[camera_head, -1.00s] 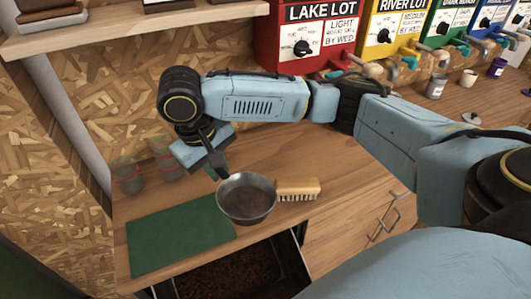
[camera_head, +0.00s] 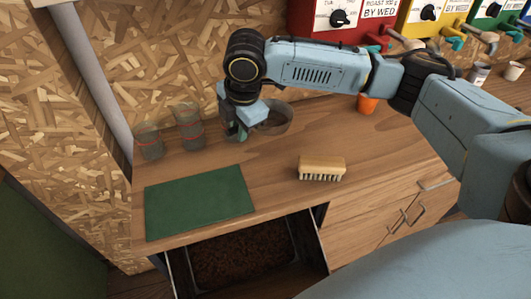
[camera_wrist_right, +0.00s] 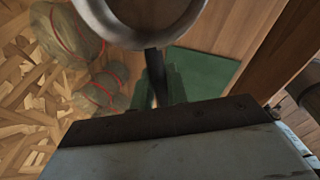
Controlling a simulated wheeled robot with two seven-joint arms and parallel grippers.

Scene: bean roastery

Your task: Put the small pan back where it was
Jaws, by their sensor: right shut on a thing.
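The small grey metal pan (camera_head: 275,121) is at the back of the wooden counter in the head view, partly hidden by my right gripper. My right gripper (camera_head: 238,132) points down and is shut on the pan's handle. In the right wrist view, the pan (camera_wrist_right: 138,22) is at the top edge, cut off, with its dark handle (camera_wrist_right: 153,62) running down between my fingers. I cannot tell whether the pan touches the counter. My left gripper is not in view.
Two glass jars with red bands (camera_head: 189,127) stand left of the gripper. A green mat (camera_head: 200,203) and a wooden brush (camera_head: 322,168) lie nearer the front. An open drawer (camera_head: 312,262) holds brown material. The counter's middle is clear.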

